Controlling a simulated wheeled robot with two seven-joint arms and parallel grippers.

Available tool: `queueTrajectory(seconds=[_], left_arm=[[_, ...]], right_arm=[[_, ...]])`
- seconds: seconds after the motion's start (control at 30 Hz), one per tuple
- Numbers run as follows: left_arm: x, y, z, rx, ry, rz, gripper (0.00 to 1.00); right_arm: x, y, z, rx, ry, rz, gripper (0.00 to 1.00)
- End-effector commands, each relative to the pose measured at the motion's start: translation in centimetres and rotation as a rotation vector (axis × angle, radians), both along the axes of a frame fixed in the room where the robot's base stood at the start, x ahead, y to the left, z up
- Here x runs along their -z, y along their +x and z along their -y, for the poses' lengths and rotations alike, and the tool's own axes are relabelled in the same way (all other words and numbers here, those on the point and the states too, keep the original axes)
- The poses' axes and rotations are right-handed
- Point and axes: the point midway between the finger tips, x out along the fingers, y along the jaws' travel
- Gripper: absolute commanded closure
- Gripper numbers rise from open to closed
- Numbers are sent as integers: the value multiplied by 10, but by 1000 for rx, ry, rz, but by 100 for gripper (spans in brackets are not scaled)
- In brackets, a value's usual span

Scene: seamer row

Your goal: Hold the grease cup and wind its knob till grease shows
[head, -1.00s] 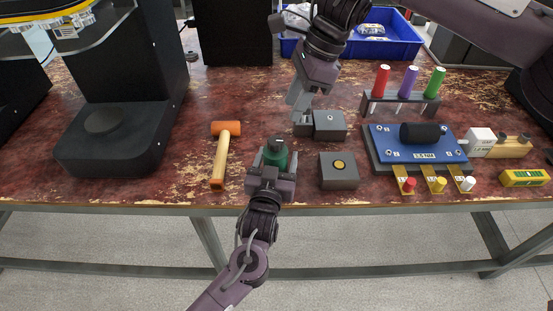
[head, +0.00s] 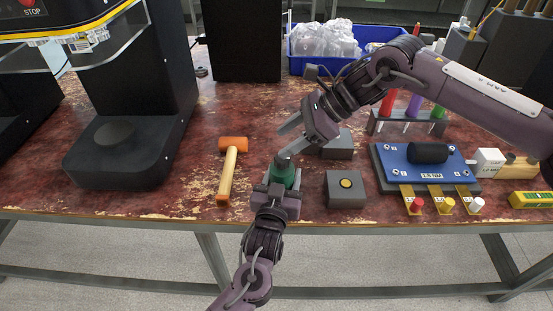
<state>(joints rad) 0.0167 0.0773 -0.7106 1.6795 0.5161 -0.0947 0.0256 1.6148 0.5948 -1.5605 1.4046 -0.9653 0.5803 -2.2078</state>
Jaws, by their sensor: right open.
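The green grease cup (head: 282,174) stands upright near the front edge of the table, with its dark knob (head: 281,161) on top. My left gripper (head: 278,188) reaches up from the bottom and is shut around the cup's body. My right gripper (head: 287,141) comes in from the right, tilted down to the left. Its fingers are spread and empty, with the lower fingertip close to the knob. I cannot tell whether it touches. No grease is visible at this size.
An orange-headed mallet (head: 229,170) lies left of the cup. A grey block with a yellow disc (head: 345,189) sits close on the right, and another grey block (head: 338,146) is behind it. A blue bin (head: 300,67) stands at the back.

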Motion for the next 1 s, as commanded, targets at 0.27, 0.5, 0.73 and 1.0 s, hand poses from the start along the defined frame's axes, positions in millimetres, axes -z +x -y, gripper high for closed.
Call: queueTrajectory(seconds=[0.27,0.5,0.73,1.0], left_arm=[[1,0,0,1,0,-2,74],[1,0,0,1,0,-2,74],[1,0,0,1,0,-2,74],[0,0,0,1,0,-1,74]], right_arm=[[20,-8,24,172,458,-13,46],[43,-35,65,297,675,30,46],[48,-49,83,352,750,61,46],[47,-39,52,352,759,66,46]])
